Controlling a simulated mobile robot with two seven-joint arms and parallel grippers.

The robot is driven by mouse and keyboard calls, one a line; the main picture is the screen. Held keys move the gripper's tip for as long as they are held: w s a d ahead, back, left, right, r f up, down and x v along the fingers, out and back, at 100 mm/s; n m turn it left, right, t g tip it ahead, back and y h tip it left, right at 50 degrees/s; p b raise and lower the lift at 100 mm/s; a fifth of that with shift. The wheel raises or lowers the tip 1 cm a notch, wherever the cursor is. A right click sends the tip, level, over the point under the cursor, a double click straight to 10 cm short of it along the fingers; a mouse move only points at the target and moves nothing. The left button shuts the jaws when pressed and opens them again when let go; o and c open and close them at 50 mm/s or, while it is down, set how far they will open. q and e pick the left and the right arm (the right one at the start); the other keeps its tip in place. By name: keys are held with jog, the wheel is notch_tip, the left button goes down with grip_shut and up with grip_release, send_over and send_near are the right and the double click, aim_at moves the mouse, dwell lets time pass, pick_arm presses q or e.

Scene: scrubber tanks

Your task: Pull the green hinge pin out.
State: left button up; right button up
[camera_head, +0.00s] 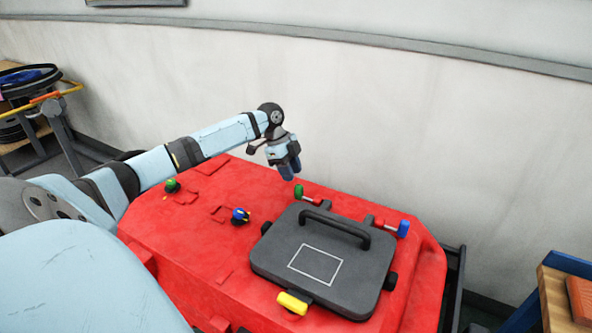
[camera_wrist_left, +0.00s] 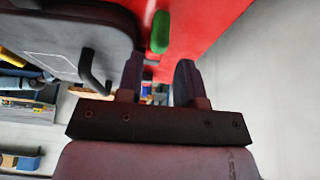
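The green hinge pin (camera_head: 299,191) sits at the back left hinge of the dark grey lid (camera_head: 270,250), on the red tank top. The pin also shows in the left wrist view (camera_wrist_left: 160,32), just beyond the fingertips and roughly between them. My left gripper (camera_head: 290,172) is above and slightly behind the pin, pointing down. In the left wrist view its two fingers (camera_wrist_left: 160,66) are apart with nothing between them, and they do not appear to touch the pin. My right gripper is not in view.
A blue hinge pin (camera_head: 403,228) is at the lid's other hinge. The lid has a black handle (camera_head: 335,222) and a yellow latch (camera_head: 292,302). Green (camera_head: 171,184) and blue (camera_head: 239,215) knobs stand left on the red tank (camera_head: 200,250). A pale wall is behind.

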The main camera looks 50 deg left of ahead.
pick_arm(q)
jog(key=v, duration=0.8)
jog(key=shift+a+r, duration=0.2)
jog(key=shift+r, duration=0.05)
jog(key=shift+s, duration=0.1)
